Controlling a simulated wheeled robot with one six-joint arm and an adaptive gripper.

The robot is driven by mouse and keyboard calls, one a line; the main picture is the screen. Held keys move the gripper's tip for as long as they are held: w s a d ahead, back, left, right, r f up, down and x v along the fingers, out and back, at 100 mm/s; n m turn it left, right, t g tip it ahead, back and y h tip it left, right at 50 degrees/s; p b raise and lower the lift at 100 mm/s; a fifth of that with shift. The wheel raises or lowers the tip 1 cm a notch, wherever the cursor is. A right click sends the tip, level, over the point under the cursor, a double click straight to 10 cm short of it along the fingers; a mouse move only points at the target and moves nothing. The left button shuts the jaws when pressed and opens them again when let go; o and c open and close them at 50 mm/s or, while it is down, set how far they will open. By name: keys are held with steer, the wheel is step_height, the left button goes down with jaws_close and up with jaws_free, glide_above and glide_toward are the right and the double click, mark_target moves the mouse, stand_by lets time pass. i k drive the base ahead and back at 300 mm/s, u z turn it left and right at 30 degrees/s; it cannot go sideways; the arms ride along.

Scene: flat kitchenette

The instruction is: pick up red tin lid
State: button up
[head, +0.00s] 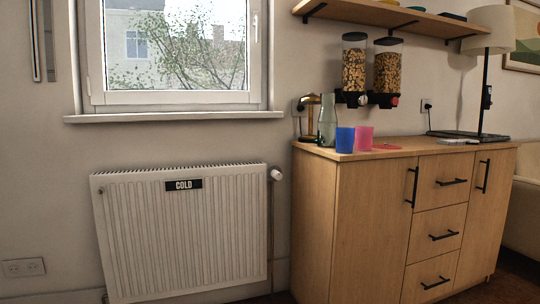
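A flat red piece (387,147), which looks like the red tin lid, lies on top of the wooden cabinet (345,157). It is small in the head view, so its exact shape is hard to tell. My gripper is not in view.
Two cereal dispensers (354,67) (387,72) hang above. A lamp (484,90) stands at the right. A radiator (185,235) is left of the cabinet.

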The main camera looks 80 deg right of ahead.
mark_target(386, 146)
steer(key=u, duration=1.1)
steer(key=k, duration=1.15)
steer(key=z, duration=3.35)
